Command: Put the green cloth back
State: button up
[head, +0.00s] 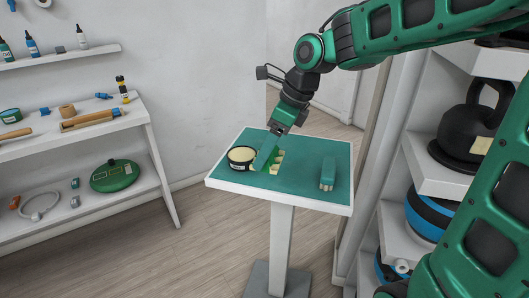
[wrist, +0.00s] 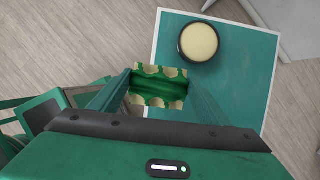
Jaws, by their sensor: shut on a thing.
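The green cloth (wrist: 160,87), dark green with cream patches, is between the two fingers of my gripper (wrist: 158,92) in the wrist view. In the head view my gripper (head: 268,154) points down over the small teal-topped table (head: 300,152). The cloth (head: 279,160) shows there beside the fingers, partly hidden by them. My gripper is shut on the cloth. I cannot tell whether the cloth touches the tabletop or hangs just above it.
A round tin with a cream top (head: 242,157) stands close left of my gripper. A green item with tan ends (head: 327,173) lies on the table's right side. Wall shelves (head: 92,122) with tools stand left; a white rack with a black kettlebell (head: 470,133) stands right.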

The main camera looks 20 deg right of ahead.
send_over(283, 171)
notch_tip(283, 171, down, 5)
jog(key=shift+f, duration=0.1)
notch_tip(283, 171, down, 2)
jog(key=shift+f, duration=0.7)
jog(key=o, duration=0.9)
jog(key=shift+f, duration=0.25)
jog(key=shift+w+a+r+v, duration=0.1)
jog(key=shift+w+a+v, duration=0.05)
jog(key=shift+v, duration=1.7)
jog(key=shift+w+a+r+v, duration=0.1)
jog(key=shift+w+a+v, duration=0.05)
jog(key=shift+v, duration=1.65)
jog(key=shift+w+a+r+v, duration=0.1)
jog(key=shift+v, duration=1.75)
